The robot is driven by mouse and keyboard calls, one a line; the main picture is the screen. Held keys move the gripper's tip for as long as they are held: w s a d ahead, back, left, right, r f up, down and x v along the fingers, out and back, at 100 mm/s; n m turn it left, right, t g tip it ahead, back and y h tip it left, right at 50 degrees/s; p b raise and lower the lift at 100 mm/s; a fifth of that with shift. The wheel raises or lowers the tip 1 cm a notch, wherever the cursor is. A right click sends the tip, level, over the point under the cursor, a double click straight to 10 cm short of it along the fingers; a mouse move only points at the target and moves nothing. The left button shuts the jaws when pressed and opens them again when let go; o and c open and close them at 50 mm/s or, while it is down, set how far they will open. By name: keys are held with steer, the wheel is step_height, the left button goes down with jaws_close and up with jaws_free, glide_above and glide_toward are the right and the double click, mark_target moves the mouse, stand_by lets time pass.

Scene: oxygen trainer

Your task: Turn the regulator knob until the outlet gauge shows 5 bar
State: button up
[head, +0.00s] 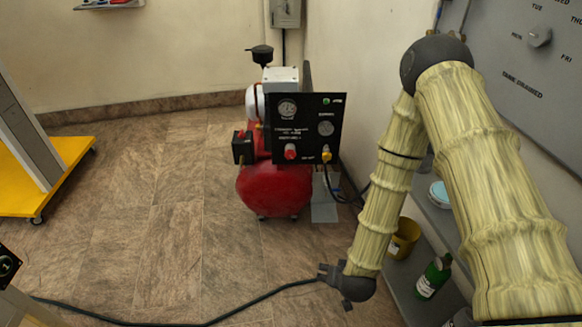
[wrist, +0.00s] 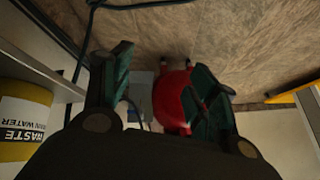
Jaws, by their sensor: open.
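A red compressor tank (head: 275,190) stands on the floor with a black panel (head: 308,130) on its front. The panel has a left gauge (head: 287,108) and a right gauge (head: 326,127); their needles and labels are too small to read. A red knob (head: 290,151) sits low on the panel's left and a yellow fitting (head: 326,155) low on its right. My gripper (head: 323,272) is open and empty, low in front of the compressor and apart from it. In the wrist view my open gripper (wrist: 160,82) has the red tank (wrist: 172,100) beyond its fingers; the knob is not clear there.
A shelf at right holds a green bottle (head: 433,277) and a yellow container (head: 403,238). A black hose (head: 130,322) crosses the floor. A yellow-based stand (head: 60,185) is at left. Floor left of the compressor is clear. A wall board (head: 530,60) is at upper right.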

steer(key=w+a+f+m+t+b, duration=0.1)
steer(key=w+a+t+b, duration=0.3)
steer(key=w, duration=0.6)
steer(key=m+t+h+b, duration=0.1)
steer(key=m+t+b, duration=0.55)
steer(key=b, duration=1.15)
glide_toward(290, 156)
steer(key=shift+n+t, duration=0.55)
steer(key=shift+n, duration=0.1)
steer(key=w+b, duration=0.1)
steer(key=w, duration=0.2)
steer(key=w+b, duration=0.1)
steer(key=w, duration=0.3)
steer(key=w+f+b, duration=0.1)
steer(key=w, duration=0.2)
steer(key=shift+w, duration=0.2)
steer(key=c, duration=1)
